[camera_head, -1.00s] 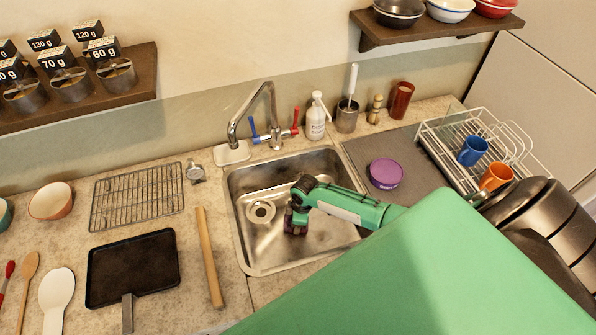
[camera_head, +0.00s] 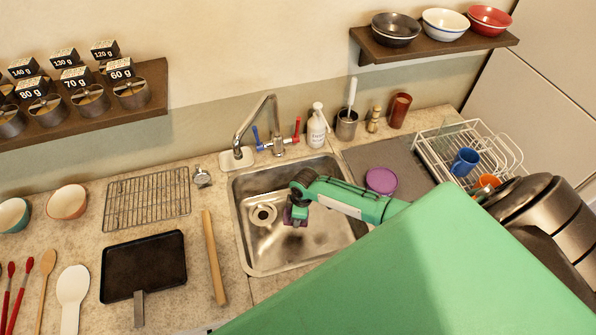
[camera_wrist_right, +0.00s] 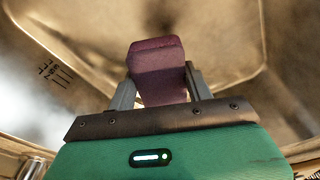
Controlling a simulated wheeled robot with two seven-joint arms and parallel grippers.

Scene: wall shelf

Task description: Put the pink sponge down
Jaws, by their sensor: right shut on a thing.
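The pink sponge, a dull purplish-pink block (camera_wrist_right: 158,72), sits between the two fingers of my right gripper (camera_wrist_right: 158,95) in the right wrist view. The gripper is shut on it. In the head view the right gripper (camera_head: 296,208) hangs over the sink (camera_head: 262,262), just right of the drain (camera_head: 263,214). The sponge shows as a small purple patch (camera_head: 298,214) at its tip, partly hidden. I cannot tell whether it touches the basin floor. My left gripper is not in view.
A faucet (camera_head: 262,120) stands behind the sink.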

